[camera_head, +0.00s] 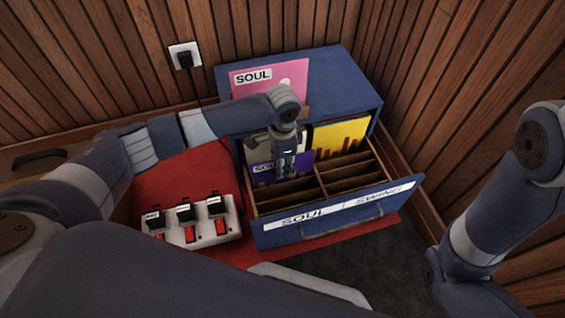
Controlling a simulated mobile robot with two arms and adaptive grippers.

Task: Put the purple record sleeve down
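The purple record sleeve (264,178) with a white label stands roughly upright in the left, SOUL-labelled side of the open blue drawer (330,222). My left gripper (287,172) points down into that side, right at the sleeve, and covers its middle. The fingertips are small and dark, so I cannot tell whether they grip the sleeve or are apart from it. The sleeve's lower edge is hard to make out. My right arm shows at the right edge, but its gripper is out of the picture.
A pink SOUL sleeve (260,79) is on the blue cabinet (335,82). A yellow sleeve (340,136) stands at the drawer's back right; dividers and empty slots lie in front. A white power strip (192,229) with switches sits on the red surface. Wooden walls close off the back and right.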

